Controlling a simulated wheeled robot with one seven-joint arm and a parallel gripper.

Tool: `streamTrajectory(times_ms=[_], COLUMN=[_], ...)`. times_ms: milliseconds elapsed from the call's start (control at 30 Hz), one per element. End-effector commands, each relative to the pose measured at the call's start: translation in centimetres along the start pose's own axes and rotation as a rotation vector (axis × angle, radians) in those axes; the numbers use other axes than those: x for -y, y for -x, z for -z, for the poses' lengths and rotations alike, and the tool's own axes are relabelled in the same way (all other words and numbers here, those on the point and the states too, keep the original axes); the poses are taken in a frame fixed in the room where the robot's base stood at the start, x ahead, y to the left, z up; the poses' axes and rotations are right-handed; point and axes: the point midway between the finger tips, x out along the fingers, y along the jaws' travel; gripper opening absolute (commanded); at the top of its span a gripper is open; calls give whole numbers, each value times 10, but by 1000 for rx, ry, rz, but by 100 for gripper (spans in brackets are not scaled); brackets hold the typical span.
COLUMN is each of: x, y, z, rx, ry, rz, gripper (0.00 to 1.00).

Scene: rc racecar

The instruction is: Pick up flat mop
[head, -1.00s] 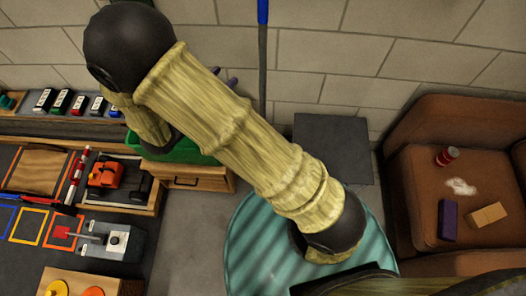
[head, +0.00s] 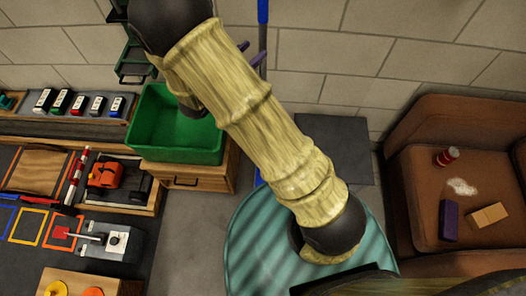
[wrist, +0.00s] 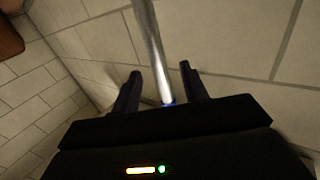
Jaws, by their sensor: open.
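The flat mop stands upright against the block wall, its thin pole (head: 262,50) topped by a blue grip in the head view. In the wrist view its silver pole (wrist: 150,40) runs down between my two dark fingers, with a bit of blue at its lower visible end. My gripper (wrist: 160,69) is open, with a finger on each side of the pole and gaps showing. In the head view only dark purple fingertips (head: 246,50) show beside the pole; my arm hides the rest. The mop head is hidden, apart from a possible blue bit low down.
A green bin (head: 178,135) sits on a wooden drawer unit (head: 190,178) left of the pole. A round teal table (head: 245,245) lies in front. A brown armchair (head: 420,190) holding small items stands right. A workbench (head: 60,200) with tools is at left.

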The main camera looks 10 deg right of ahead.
Motion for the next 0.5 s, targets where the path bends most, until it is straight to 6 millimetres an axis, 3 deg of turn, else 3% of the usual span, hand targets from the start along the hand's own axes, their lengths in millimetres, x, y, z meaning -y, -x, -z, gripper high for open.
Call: streamTrajectory(times_ms=[167, 500], x=[-1, -3], y=[-6, -50], z=[0, 2], rx=[0, -1], ry=[0, -1], rz=[-1, -2], gripper=[44, 44])
